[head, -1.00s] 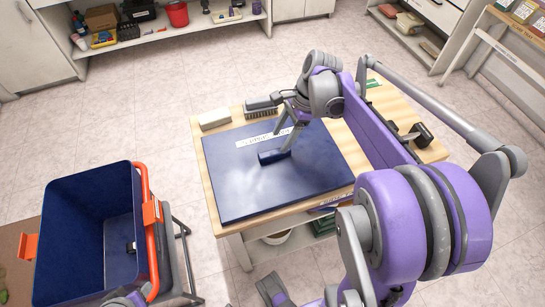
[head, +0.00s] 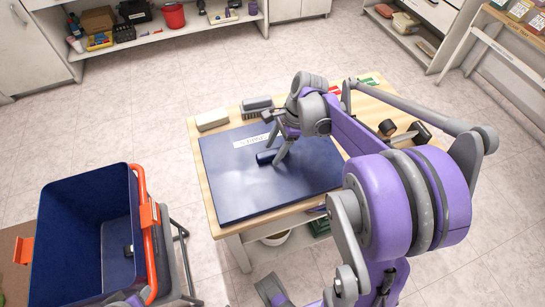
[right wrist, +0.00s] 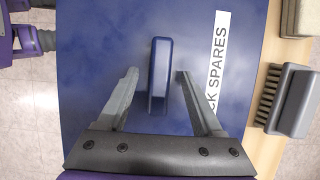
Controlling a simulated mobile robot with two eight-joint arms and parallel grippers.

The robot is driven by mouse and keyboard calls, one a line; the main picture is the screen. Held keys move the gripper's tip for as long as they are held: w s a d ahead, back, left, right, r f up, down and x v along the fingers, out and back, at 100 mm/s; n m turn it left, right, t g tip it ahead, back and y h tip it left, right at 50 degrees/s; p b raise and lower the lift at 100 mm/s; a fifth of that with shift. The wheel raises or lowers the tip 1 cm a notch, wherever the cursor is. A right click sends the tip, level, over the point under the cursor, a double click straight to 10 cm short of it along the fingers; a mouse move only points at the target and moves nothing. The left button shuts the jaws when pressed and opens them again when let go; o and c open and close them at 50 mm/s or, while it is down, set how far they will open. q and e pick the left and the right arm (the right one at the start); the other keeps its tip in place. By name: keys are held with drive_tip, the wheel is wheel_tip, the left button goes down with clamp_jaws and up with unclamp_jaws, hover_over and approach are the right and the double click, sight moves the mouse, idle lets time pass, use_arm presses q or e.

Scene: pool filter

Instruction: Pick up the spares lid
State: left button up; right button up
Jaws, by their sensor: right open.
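The spares lid (head: 240,190) is a flat dark blue panel with a white label, lying on the wooden table. It fills much of the right wrist view (right wrist: 100,60), where the label ends in "SPARES". Its raised blue handle (right wrist: 160,75) stands near the middle of the panel. My right gripper (right wrist: 157,75) is open, with one finger on each side of the handle and a gap on both sides. In the head view my right gripper (head: 275,150) is at the handle (head: 267,157) and hides part of it. Only a small part of my left arm shows at the bottom.
A grey brush (head: 257,103) and a pale block (head: 212,119) lie on the table (head: 203,147) behind the lid. Dark tools (head: 415,132) lie at its right side. A blue bin with an orange handle (head: 147,240) stands to the left. Floor shows between bin and table.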

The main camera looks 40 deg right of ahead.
drive_tip(key=shift+f, duration=0.2)
idle(0.3)
clamp_jaws()
idle(0.3)
